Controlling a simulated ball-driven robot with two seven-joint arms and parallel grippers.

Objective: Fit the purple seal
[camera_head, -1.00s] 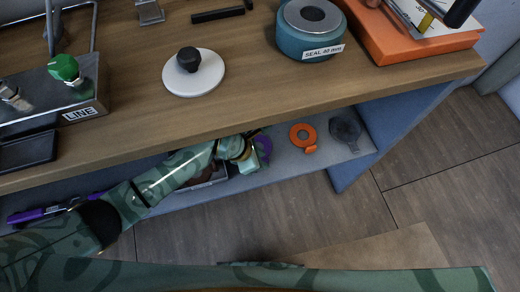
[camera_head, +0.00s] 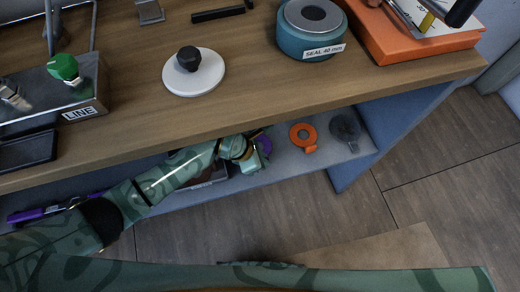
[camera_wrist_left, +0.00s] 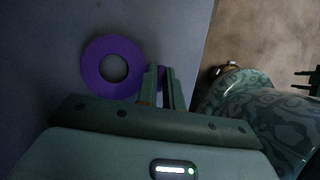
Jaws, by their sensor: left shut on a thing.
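The purple seal (camera_head: 265,143) is a flat ring on the lower shelf, partly hidden by my left gripper in the head view. The left wrist view shows the ring (camera_wrist_left: 90,66) whole, with its small tab between my fingers. My left gripper (camera_wrist_left: 163,80) is shut on that tab, at the ring's side; it also shows in the head view (camera_head: 263,153), under the worktop edge. A teal round housing labelled "SEAL 40 mm" (camera_head: 300,42) stands on the worktop.
An orange seal (camera_head: 302,136) and a dark grey one (camera_head: 344,129) lie right on the shelf (camera_head: 322,157). The worktop's front edge overhangs the shelf.

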